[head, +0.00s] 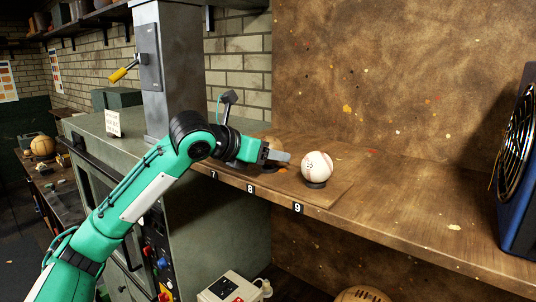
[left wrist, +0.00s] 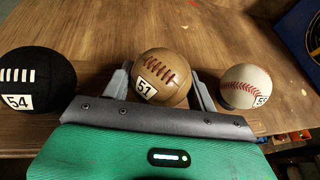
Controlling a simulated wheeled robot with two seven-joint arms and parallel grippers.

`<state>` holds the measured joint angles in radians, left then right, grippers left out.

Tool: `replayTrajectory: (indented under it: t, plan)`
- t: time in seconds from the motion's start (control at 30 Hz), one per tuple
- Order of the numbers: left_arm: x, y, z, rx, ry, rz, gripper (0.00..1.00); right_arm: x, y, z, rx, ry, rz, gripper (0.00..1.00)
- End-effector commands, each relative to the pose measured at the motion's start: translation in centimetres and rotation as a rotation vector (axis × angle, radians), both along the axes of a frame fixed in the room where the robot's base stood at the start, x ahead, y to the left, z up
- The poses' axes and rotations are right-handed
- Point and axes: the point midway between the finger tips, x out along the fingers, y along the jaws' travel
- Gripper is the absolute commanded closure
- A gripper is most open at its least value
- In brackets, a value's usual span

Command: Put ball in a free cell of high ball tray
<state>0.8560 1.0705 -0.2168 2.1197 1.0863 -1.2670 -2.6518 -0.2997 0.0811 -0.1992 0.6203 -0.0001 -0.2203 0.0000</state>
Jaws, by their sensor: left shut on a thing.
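A brown laced ball marked 51 (left wrist: 165,78) sits between the two fingers of my left gripper (head: 276,155), which is shut on it. In the head view the gripper mostly hides this ball, and I cannot tell whether it touches the tray. The high ball tray (head: 330,188) is a wooden board on the shelf, with labels 7, 8 and 9 along the front. The gripper is behind label 8. A white baseball (head: 317,166) rests on a dark ring by label 9. A black ball marked 54 (left wrist: 36,80) stands to the left in the left wrist view; my arm hides it in the head view.
A grey cabinet and column (head: 172,70) stand left of the shelf. A blue fan (head: 518,165) is at the far right. Another brown ball (head: 362,295) lies below the shelf, and an orange-brown ball (head: 42,146) sits far left.

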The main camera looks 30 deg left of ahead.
Motion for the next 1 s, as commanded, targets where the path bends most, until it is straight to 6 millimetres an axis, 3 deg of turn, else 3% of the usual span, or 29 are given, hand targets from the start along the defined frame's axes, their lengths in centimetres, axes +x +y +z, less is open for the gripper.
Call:
replayTrajectory:
  t: [0.5,0.53,0.6,1.0]
  plan:
    - [-0.04,-0.01,-0.94,0.001,-0.001,0.001,0.67,0.02,0.04,0.02,0.000,-0.001,0.000,0.64]
    - [-0.03,-0.01,-0.88,0.001,-0.001,0.000,0.36,0.02,0.04,0.07,0.000,-0.001,0.000,0.64]
    - [-0.03,-0.02,-0.87,0.001,0.000,0.000,0.22,0.01,0.05,0.09,0.000,-0.001,0.001,0.64]
    - [-0.35,0.12,-0.66,0.001,-0.001,0.001,0.20,-0.03,0.19,-0.15,0.002,0.000,0.000,0.64]
